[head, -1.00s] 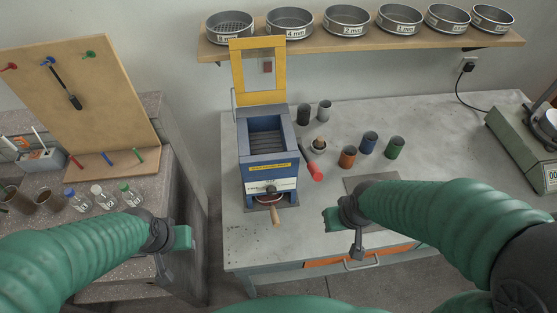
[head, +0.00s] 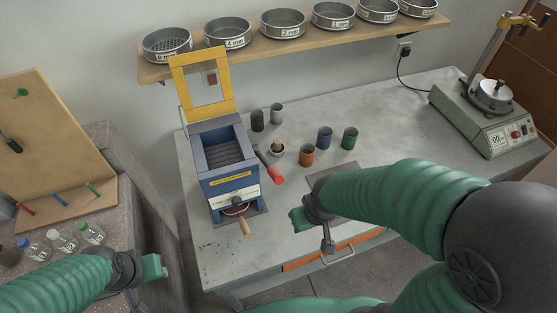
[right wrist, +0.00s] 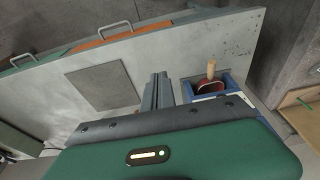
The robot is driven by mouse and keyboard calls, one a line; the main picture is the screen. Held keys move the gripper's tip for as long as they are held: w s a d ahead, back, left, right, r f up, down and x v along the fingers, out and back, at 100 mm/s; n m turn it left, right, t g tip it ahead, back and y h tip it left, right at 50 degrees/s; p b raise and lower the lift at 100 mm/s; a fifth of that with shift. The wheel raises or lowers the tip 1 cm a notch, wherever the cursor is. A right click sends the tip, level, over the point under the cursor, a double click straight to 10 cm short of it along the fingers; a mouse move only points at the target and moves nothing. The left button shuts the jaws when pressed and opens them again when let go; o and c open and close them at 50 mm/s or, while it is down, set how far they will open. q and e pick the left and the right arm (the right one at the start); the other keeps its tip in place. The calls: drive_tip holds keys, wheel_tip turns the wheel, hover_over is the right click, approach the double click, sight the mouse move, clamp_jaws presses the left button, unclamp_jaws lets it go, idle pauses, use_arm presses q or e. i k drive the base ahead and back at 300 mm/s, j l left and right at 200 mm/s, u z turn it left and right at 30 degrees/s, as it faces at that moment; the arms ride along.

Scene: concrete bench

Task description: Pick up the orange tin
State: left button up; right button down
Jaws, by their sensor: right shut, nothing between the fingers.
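The orange tin does not show in the right wrist view. My left gripper (head: 154,268) is low at the left, beside the bench; its finger gap is not clear.
A blue splitter box (head: 228,182) with a raised yellow frame stands left of the tins. Dark and grey tins (head: 257,121) stand behind.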

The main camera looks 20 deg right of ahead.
sight(308, 150)
drive_tip(key=l+u, duration=0.2)
drive_tip(key=l, duration=0.3)
drive_tip(key=l+u, duration=0.2)
drive_tip(key=l, duration=0.25)
drive_tip(key=k+l+u, duration=0.15)
drive_tip(key=l, duration=0.35)
drive_tip(key=l+u, duration=0.2)
drive_tip(key=l, duration=0.3)
drive_tip(key=k+l+u, duration=0.2)
drive_tip(key=l, duration=0.2)
drive_tip(key=k+l+u, duration=0.2)
drive_tip(key=l, duration=0.25)
drive_tip(key=i+l, duration=0.05)
drive_tip(key=i, duration=0.05)
